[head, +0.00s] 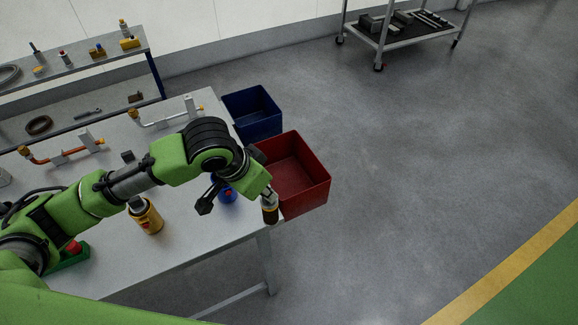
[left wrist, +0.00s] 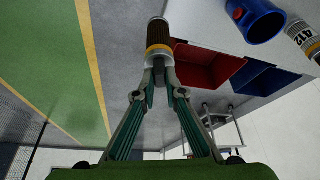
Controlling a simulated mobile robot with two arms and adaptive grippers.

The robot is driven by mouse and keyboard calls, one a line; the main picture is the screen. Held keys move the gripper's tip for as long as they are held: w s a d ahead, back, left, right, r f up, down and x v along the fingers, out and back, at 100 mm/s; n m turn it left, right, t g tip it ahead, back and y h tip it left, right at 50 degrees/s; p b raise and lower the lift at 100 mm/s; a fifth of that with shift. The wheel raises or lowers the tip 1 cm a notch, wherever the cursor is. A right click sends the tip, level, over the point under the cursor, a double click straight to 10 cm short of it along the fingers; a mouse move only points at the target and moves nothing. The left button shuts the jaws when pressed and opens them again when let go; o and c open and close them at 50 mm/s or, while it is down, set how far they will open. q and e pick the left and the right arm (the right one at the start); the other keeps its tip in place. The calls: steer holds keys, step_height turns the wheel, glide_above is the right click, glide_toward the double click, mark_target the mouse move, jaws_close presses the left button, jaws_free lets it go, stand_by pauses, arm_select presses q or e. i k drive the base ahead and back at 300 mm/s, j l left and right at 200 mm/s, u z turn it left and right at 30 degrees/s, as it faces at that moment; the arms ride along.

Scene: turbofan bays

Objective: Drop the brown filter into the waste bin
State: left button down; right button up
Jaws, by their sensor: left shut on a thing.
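My left gripper (head: 268,193) is shut on the brown filter (head: 270,212), a short cylinder with a brown pleated band and pale metal ends. In the left wrist view the fingertips (left wrist: 158,66) grip one end of the filter (left wrist: 158,36). In the head view the filter hangs upright by the table's right edge, in front of the red bin's near left corner. The red bin (head: 312,199) is open and looks empty; it also shows in the left wrist view (left wrist: 212,72). A blue bin (head: 254,127) stands behind it. I cannot read a label on either bin.
A blue cup-like housing (head: 228,194) and a yellow canister (head: 150,219) stand on the grey table (head: 190,255). Pipe fittings lie farther back. A wheeled cart (head: 410,34) stands far off. The floor right of the bins is clear.

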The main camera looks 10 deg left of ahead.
mark_target(284, 184)
steer(key=i, duration=0.85)
